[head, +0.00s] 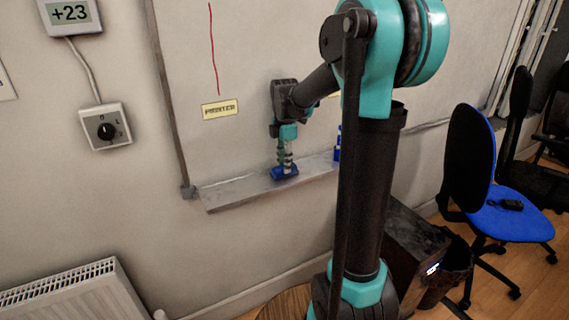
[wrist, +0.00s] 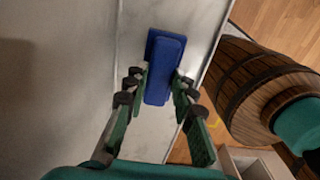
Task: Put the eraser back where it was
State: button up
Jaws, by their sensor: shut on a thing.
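The blue eraser (head: 285,172) is at the whiteboard's ledge (head: 232,192), under my gripper (head: 286,160). In the wrist view the eraser (wrist: 163,70) lies lengthwise between the two fingertips of my gripper (wrist: 160,82), which are shut on its sides. The ledge (wrist: 130,125) shows beneath it. Whether the eraser rests on the ledge or is just above it, I cannot tell. My gripper points down from above.
A yellow label (head: 220,109) and a red line (head: 213,50) are on the whiteboard (head: 180,40). Another blue thing (head: 337,150) stands farther right on the ledge, partly hidden by my arm. A wooden barrel (wrist: 262,85) is below the ledge. A blue chair (head: 490,190) stands at right.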

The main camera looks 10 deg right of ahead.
jog(key=o, duration=1)
notch_tip(320, 180, up, 12)
jog(key=s+d+f+m+t, duration=0.1)
jog(key=s+f+m, duration=0.6)
jog(key=f, duration=0.1)
jog(key=s+d+f+m+t, duration=0.1)
jog(key=s+f+m, duration=0.6)
jog(key=f, duration=0.1)
jog(key=s+d+f+m+t, duration=0.2)
jog(key=s+f+m, duration=0.5)
jog(key=s+f, duration=0.1)
jog(key=shift+m, duration=0.3)
